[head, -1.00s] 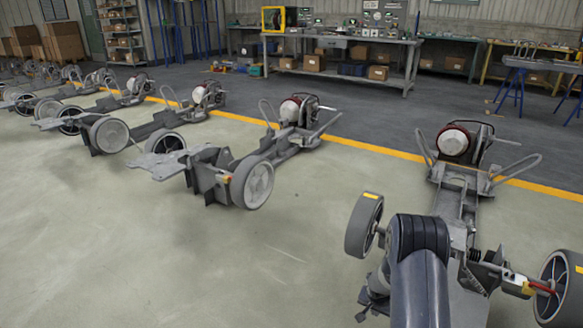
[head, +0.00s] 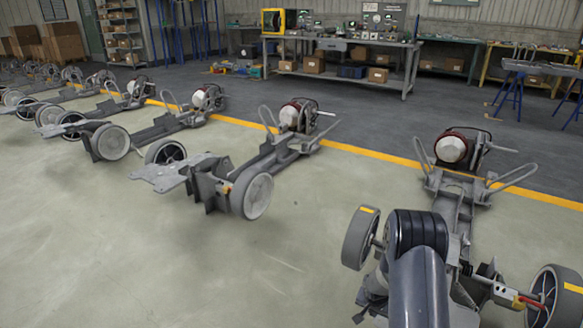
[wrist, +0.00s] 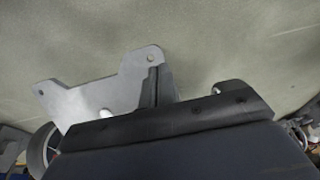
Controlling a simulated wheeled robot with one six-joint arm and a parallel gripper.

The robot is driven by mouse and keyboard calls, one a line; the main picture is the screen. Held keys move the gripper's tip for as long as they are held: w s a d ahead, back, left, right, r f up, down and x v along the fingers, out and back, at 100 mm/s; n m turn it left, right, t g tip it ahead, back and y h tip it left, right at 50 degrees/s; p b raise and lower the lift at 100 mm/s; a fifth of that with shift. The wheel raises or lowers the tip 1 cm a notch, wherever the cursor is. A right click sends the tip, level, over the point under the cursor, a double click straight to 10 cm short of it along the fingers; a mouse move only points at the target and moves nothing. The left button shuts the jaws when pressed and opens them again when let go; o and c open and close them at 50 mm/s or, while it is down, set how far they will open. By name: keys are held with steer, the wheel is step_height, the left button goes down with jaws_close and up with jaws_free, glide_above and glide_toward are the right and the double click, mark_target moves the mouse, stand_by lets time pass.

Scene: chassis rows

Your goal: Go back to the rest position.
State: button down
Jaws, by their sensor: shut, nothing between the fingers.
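My arm (head: 418,275) is folded low in the bottom right of the head view, in front of the nearest chassis (head: 450,205). My gripper's fingers do not show in the head view. In the wrist view a broad dark surface with a black edge fills the bottom, and I cannot make out any fingertips there. Beyond that edge is a grey metal plate with round holes (wrist: 105,95), over the pale floor. I cannot tell how far the gripper is from the plate.
The nearest chassis has a left wheel (head: 360,237) and a right wheel (head: 556,293) beside my arm. Another chassis (head: 255,172) stands to the left, with several more beyond. A workbench (head: 410,65) stands at the back. Pale floor (head: 250,285) is clear at lower middle.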

step_height(320, 180, up, 12)
steer(key=p, duration=0.8)
steer(key=shift+w+d, duration=0.25)
steer(key=shift+w, duration=0.2)
